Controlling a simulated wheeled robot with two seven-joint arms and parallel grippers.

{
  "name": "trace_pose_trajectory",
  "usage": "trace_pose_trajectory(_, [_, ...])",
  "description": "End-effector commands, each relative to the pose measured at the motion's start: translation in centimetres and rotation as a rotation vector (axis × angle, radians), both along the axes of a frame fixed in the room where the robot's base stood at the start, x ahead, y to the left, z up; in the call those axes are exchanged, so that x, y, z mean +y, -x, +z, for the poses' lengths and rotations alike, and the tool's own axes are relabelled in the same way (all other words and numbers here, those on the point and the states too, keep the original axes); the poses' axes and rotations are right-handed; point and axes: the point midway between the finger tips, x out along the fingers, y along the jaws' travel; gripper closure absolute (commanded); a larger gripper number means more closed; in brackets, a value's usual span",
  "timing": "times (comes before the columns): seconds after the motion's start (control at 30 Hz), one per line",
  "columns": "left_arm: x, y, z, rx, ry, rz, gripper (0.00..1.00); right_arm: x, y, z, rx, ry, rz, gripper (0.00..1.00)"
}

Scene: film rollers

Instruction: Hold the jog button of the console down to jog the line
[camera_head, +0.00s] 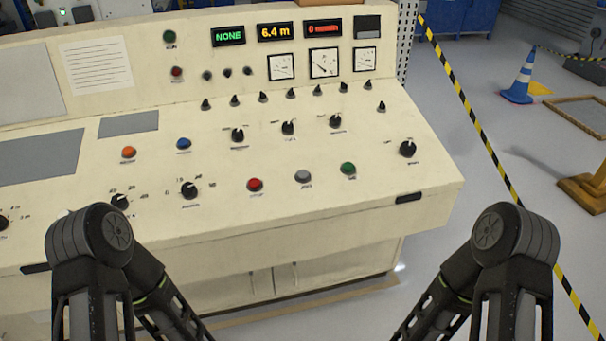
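The cream console (330,220) stands in front of me, with a sloped panel and an upright back panel. On the slope are an orange button (129,152), a blue button (184,144), a red button (255,185), a grey button (303,176) and a green button (348,169). Their labels are too small to read, so I cannot tell which one is the jog button. Nothing touches any of these buttons. Parts of both my arms show at the bottom left and bottom right, in front of the console. Both grippers are below the picture's edge.
Black knobs (288,128) and a row of small toggles are spread around the buttons. The back panel has a green display reading NONE (228,36), a 6.4 m display (275,31) and dials. Open floor, a striped line and a blue-white cone (521,78) lie right.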

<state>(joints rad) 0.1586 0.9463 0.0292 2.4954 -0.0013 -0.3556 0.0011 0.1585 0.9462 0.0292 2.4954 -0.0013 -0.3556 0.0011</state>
Motion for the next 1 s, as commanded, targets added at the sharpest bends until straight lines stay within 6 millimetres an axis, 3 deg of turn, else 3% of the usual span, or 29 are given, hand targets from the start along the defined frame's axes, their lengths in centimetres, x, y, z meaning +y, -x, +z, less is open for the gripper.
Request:
trace_pose_trajectory(0.47, [0.00, 0.00, 0.00, 0.000, 0.000, 0.000, 1.00, 0.00, 0.00, 0.00, 0.000, 0.000, 0.000, 1.00])
trace_pose_trajectory(1.0, [0.00, 0.00, 0.00, 0.000, 0.000, 0.000, 1.00, 0.00, 0.00, 0.00, 0.000, 0.000, 0.000, 1.00])
